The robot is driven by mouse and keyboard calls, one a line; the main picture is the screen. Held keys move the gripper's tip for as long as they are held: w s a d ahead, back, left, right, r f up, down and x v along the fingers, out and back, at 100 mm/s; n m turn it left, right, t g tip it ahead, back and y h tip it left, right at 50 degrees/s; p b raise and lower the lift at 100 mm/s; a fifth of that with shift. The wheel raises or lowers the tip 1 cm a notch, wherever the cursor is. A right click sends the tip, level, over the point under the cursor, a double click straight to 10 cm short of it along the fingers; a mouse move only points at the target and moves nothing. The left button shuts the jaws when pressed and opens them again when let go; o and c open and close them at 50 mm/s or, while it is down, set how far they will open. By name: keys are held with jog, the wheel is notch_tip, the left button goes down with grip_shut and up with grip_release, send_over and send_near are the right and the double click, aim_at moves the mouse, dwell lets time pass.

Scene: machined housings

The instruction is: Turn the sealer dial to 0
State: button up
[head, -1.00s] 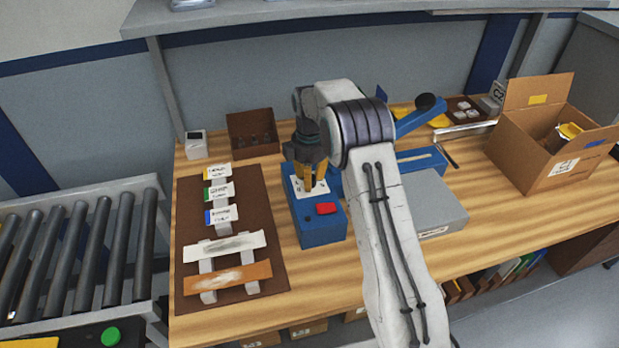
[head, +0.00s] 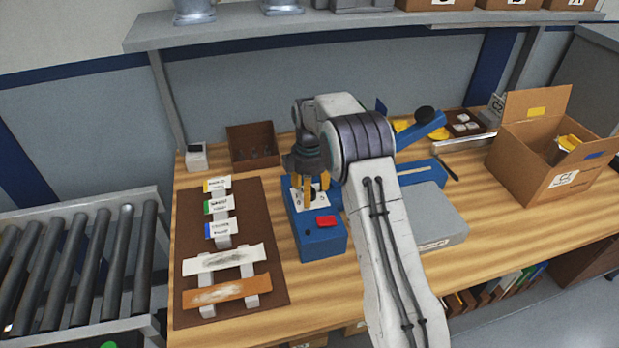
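The blue sealer (head: 320,243) stands on the wooden bench, with a red button on its front top and a white dial plate (head: 296,199) behind the button. My gripper (head: 309,203) points down over the dial plate, its yellow fingers at or just above the plate. The dial knob is hidden by the fingers, so its setting cannot be read. I cannot tell whether the fingers are closed on the knob. The sealer's blue lever arm with a black knob (head: 424,114) is raised at the right, partly behind my arm.
A brown mat (head: 270,215) with labelled cards and two strips lies left of the sealer. A brown bin (head: 252,146) and a small white device (head: 196,157) stand behind. A grey block (head: 432,212) and an open cardboard box (head: 548,180) are at the right. A roller conveyor (head: 75,265) is at the left.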

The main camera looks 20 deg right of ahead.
notch_tip(320, 180, up, 12)
jog(key=shift+f, duration=0.25)
dwell(0.3)
dwell(0.4)
